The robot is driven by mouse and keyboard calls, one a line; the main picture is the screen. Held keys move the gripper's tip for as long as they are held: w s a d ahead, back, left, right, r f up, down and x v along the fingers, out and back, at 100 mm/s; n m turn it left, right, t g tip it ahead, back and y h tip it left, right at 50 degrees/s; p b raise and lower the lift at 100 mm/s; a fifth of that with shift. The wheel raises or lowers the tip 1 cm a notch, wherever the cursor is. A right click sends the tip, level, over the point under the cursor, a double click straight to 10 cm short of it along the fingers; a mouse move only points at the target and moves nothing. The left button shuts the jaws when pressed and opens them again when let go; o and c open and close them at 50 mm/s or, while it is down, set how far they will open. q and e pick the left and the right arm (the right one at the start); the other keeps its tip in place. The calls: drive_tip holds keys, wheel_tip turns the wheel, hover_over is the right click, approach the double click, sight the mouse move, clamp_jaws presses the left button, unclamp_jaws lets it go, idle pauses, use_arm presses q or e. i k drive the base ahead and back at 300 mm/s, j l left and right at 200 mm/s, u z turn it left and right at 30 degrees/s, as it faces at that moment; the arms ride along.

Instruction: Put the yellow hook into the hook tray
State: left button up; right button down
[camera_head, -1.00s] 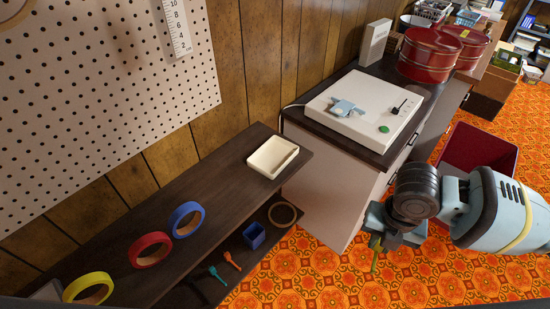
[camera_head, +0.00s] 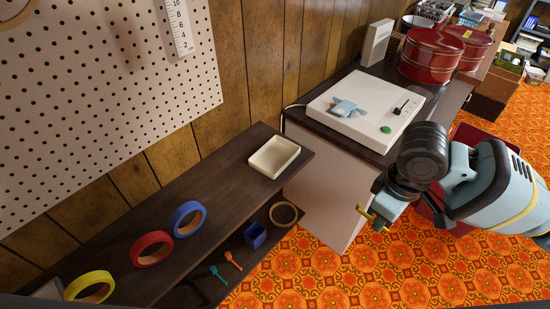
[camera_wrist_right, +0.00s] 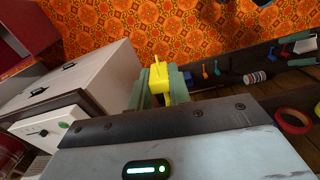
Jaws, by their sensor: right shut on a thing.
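The yellow hook (camera_head: 364,212) is in my right gripper (camera_head: 382,208), which is shut on it and holds it in the air in front of the white cabinet, above the orange floor. In the right wrist view the hook (camera_wrist_right: 158,78) sits between the two green fingers (camera_wrist_right: 160,92), its tip sticking out beyond them. A cream, shallow, open tray (camera_head: 274,157), which looks like the hook tray, stands on the dark upper shelf, left of the gripper. It looks empty. My left gripper is not in view.
Blue (camera_head: 187,219), red (camera_head: 151,249) and yellow (camera_head: 88,287) rings stand on the dark shelf (camera_head: 225,190). A lower shelf carries a blue cup (camera_head: 254,236), small teal and orange pieces and a tan ring. A white device (camera_head: 365,108) tops the cabinet. Pegboard is behind.

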sight(280, 151)
drive_tip(key=l+u, duration=0.1)
drive_tip(key=u, duration=1.05)
drive_tip(key=l+u, duration=0.3)
drive_tip(key=u, duration=0.15)
drive_tip(key=l+u, duration=0.3)
drive_tip(key=u, duration=0.15)
drive_tip(key=k+l+u, duration=0.25)
drive_tip(key=l+u, duration=0.25)
drive_tip(key=l, duration=0.2)
drive_tip(key=k+l, duration=0.3)
drive_tip(key=l, duration=0.15)
drive_tip(key=k+l+u, duration=0.15)
drive_tip(key=k+l, duration=0.15)
drive_tip(key=l, duration=0.2)
